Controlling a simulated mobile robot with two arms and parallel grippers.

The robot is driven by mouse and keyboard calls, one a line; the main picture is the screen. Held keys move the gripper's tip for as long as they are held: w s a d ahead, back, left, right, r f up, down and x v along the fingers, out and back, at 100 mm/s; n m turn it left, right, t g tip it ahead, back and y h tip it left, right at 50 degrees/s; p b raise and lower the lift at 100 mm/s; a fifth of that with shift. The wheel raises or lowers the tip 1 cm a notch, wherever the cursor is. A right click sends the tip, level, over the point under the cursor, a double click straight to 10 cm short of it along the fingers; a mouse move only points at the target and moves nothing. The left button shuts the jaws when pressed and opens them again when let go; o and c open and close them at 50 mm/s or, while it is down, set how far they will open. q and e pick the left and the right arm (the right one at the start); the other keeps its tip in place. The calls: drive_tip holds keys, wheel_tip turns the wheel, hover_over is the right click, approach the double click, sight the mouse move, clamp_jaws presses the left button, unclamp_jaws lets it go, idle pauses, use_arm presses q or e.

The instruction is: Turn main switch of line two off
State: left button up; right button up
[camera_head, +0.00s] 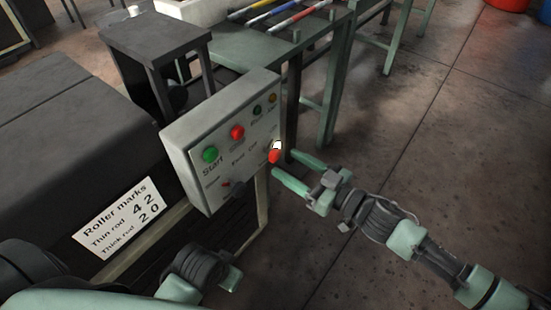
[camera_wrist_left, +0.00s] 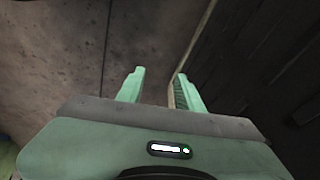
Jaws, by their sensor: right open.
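A grey control box (camera_head: 225,140) stands in the middle of the head view. A red switch handle (camera_head: 274,157) with a white part above it is at the right end of its sloping face. Small lettering on the face, partly "Off", is hard to read; I see no readable "line two" label. My right gripper (camera_head: 284,164) is open, its fingertips close to the red handle at its right; I cannot tell if they touch. My left gripper (camera_wrist_left: 160,88) is open and empty in the left wrist view, low beside the dark machine.
The box also carries a green Start button (camera_head: 210,154), a red button (camera_head: 237,132), two small lamps and a dark knob (camera_head: 237,188). A "Roller marks" sign (camera_head: 120,217) is on the dark machine at left. A green table (camera_head: 235,48) with coloured rods stands behind.

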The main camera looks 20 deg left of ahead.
sight(278, 157)
drive_tip(key=x, duration=0.5)
drive_tip(key=shift+w+b, duration=0.1)
drive_tip(key=shift+b, duration=0.25)
use_arm(q)
drive_tip(key=v, duration=0.3)
drive_tip(key=shift+w+r, duration=0.15)
drive_tip(key=shift+r, duration=0.05)
use_arm(e)
clamp_jaws()
